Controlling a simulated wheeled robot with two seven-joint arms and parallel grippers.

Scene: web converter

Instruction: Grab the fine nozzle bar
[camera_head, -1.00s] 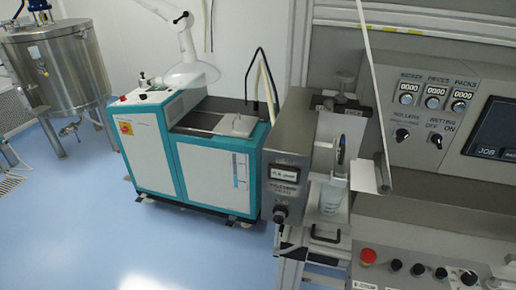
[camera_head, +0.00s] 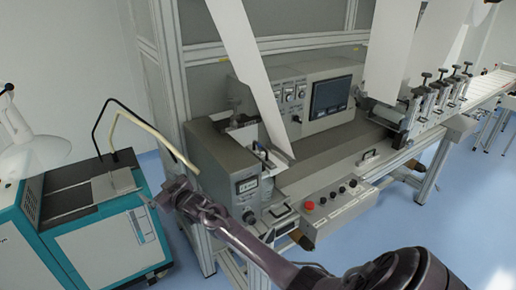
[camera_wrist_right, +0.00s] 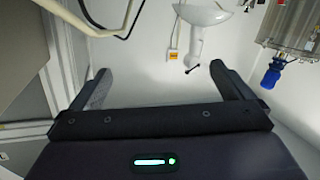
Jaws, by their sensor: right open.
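I cannot make out a fine nozzle bar for certain in either view. My right gripper (camera_head: 168,190) is in front of the converter, by the right edge of the teal-and-white machine (camera_head: 95,245). In the right wrist view its two fingers stand wide apart with nothing between them (camera_wrist_right: 163,88). A black hose (camera_head: 97,125) and a cream hose (camera_head: 150,130) rise from the teal machine, and the cream one comes down close above the gripper. My left gripper is not in view.
The grey converter (camera_head: 325,165) with its screen (camera_head: 331,95) and red button (camera_head: 310,205) fills the middle. White web (camera_head: 243,62) hangs over it. A white lamp (camera_head: 35,155) stands at left. Blue floor (camera_head: 400,250) is open at the lower right.

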